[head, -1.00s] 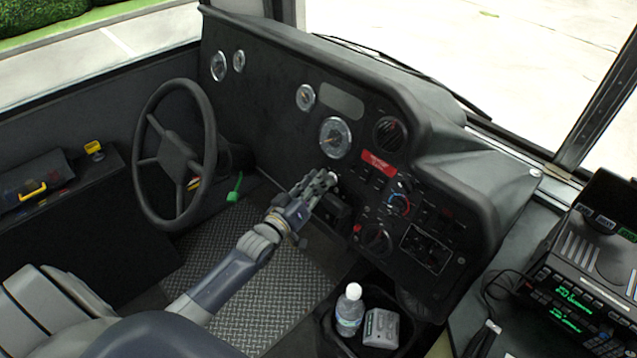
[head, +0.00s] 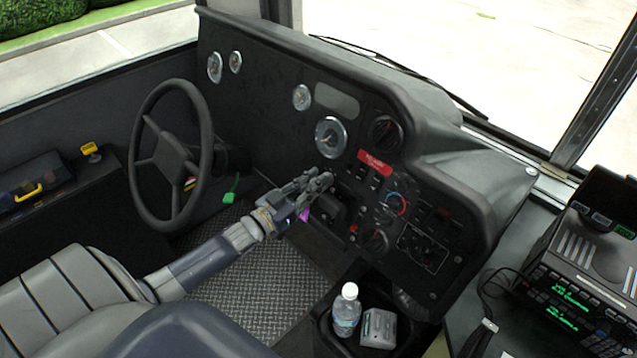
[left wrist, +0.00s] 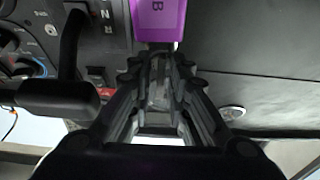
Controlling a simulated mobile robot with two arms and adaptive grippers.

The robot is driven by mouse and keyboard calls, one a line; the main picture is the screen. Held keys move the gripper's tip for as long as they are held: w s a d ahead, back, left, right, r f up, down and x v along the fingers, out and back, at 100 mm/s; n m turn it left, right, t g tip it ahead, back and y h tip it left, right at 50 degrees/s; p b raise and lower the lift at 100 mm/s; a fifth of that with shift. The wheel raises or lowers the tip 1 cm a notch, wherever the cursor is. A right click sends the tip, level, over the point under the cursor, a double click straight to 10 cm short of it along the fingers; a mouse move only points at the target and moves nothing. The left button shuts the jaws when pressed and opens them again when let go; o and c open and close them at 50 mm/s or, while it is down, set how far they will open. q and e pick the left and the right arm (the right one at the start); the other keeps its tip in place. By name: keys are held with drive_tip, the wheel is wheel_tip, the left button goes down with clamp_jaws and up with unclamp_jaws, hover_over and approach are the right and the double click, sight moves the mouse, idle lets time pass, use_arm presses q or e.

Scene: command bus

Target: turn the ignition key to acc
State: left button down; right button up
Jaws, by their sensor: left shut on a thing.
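My left gripper (head: 326,180) is at the dashboard, just below the large round gauge. It also shows in the left wrist view (left wrist: 157,62), with its fingers close together at the panel. It is shut on what appears to be the ignition key, whose metal part is mostly hidden between the fingers. A purple tag (left wrist: 160,18) marked with a letter B is just beyond the fingertips. The same purple (head: 304,214) shows below the gripper in the head view. The key's slot and any position marks are hidden. My right gripper is not in view.
The steering wheel (head: 172,157) is left of my left arm. A black lever (left wrist: 62,85) stands out close to the gripper. Knobs and switches, including a red-blue dial (head: 395,203), are to the right. A water bottle (head: 347,310) stands in the bin below.

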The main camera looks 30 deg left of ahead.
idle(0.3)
use_arm(q)
drive_tip(key=c, duration=1.8)
unclamp_jaws()
drive_tip(key=shift+s, duration=0.15)
drive_tip(key=v, duration=1.1)
drive_tip(key=shift+s+a, duration=0.15)
drive_tip(key=shift+s, duration=0.2)
